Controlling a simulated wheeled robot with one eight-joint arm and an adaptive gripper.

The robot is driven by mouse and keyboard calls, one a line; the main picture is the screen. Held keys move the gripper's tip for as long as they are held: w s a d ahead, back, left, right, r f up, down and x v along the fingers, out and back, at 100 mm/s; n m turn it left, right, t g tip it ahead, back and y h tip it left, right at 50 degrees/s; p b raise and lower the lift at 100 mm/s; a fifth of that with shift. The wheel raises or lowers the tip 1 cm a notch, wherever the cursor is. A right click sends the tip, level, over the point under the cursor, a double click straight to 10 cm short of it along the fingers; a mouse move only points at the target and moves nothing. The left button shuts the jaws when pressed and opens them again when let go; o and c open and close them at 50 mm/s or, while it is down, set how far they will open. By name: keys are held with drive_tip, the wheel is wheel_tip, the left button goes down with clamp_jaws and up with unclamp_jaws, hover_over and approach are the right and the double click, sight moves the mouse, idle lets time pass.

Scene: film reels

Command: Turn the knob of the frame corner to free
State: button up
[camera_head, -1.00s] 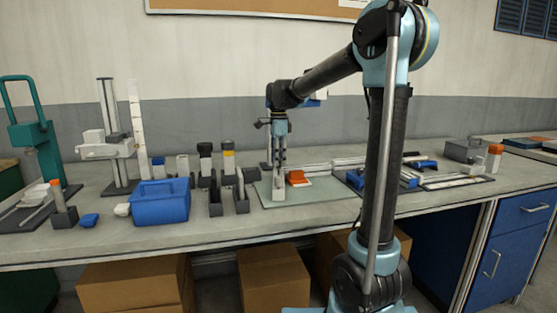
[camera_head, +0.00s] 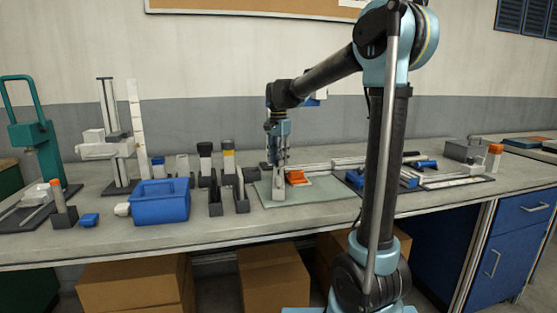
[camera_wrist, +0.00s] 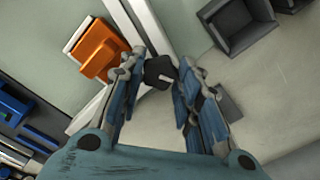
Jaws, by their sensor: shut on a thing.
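The dark knob (camera_wrist: 160,72) of the frame corner sits between my fingertips in the wrist view. Pale frame bars (camera_wrist: 92,110) meet near it. My gripper (camera_head: 278,163) points down over the light corner piece (camera_head: 278,192) on the green mat. The knob's marking is not readable.
A dark open holder (camera_wrist: 240,30) stands close to the right in the wrist view. A blue box (camera_head: 160,202) and several upright holders stand left of the mat (camera_head: 325,188). Blue-handled tools (camera_head: 420,164) lie to the right. The front bench edge is clear.

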drive_tip(key=n, duration=0.7)
drive_tip(key=shift+w, duration=0.1)
drive_tip(key=n, duration=0.8)
drive_tip(key=shift+n, duration=0.3)
drive_tip(key=n, duration=1.2)
drive_tip(key=shift+d+r+n, duration=0.1)
drive_tip(key=shift+n, duration=0.3)
drive_tip(key=shift+w, duration=0.1)
